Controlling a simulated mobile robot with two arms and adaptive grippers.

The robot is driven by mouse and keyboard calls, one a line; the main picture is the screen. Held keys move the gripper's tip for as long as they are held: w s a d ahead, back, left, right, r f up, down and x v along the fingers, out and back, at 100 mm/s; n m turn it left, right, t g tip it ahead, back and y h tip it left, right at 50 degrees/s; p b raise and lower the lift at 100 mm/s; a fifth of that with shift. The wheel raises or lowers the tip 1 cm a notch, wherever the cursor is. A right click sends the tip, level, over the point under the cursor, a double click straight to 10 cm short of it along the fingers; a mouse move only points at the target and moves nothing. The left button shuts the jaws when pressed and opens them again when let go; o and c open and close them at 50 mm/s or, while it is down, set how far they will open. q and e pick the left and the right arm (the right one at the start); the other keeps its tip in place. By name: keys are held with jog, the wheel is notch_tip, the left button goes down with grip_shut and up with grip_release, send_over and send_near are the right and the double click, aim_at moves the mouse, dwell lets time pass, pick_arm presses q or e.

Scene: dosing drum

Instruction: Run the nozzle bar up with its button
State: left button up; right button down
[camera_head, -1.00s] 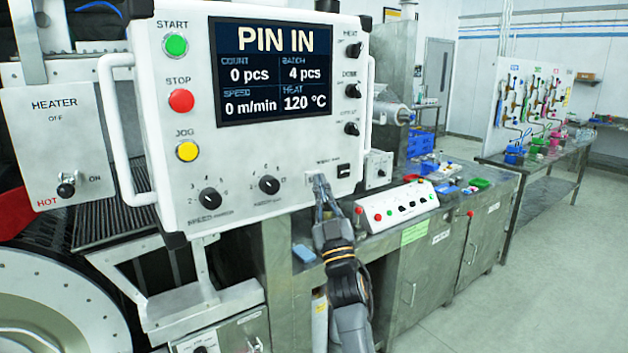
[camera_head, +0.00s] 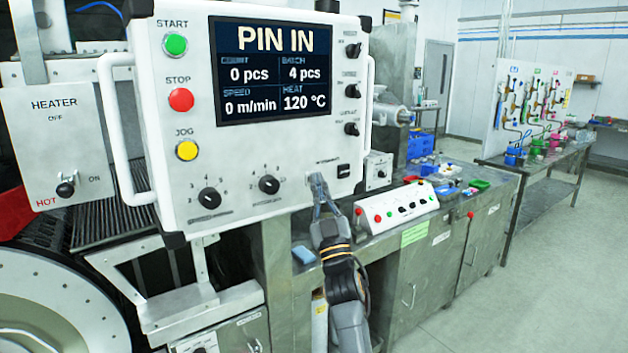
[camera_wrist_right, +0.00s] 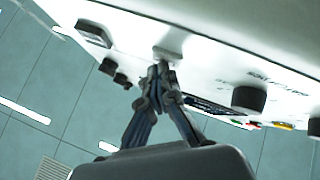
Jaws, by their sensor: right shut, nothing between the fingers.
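The white control panel (camera_head: 250,160) fills the upper left of the head view, and its screen (camera_head: 270,68) reads PIN IN. My right gripper (camera_head: 317,180) is shut and empty, with its fingertips at the panel's lower right, just below a small label. In the right wrist view the fingertips (camera_wrist_right: 162,68) meet at a small pale plate (camera_wrist_right: 167,54) on the panel face. They look touching or nearly so. They cover the spot, so the button itself does not show clearly. I cannot make out the nozzle bar. My left gripper is out of view.
A black switch (camera_head: 343,171) sits just right of my fingertips, and a black knob (camera_head: 269,184) is to their left. START (camera_head: 176,44), STOP (camera_head: 181,100) and JOG (camera_head: 187,151) buttons line the panel's left. A smaller control box (camera_head: 397,207) stands on the bench at right.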

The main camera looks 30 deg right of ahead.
jog(key=shift+s, duration=0.1)
jog(key=shift+s+d+p, duration=0.1)
jog(key=shift+s+p, duration=0.25)
jog(key=shift+s, duration=0.45)
jog(key=s+p, duration=0.1)
jog(key=s, duration=0.1)
jog(key=s+p, duration=0.1)
jog(key=s, duration=0.1)
jog(key=shift+s+d, duration=0.2)
jog(key=shift+s, duration=0.2)
dwell(0.4)
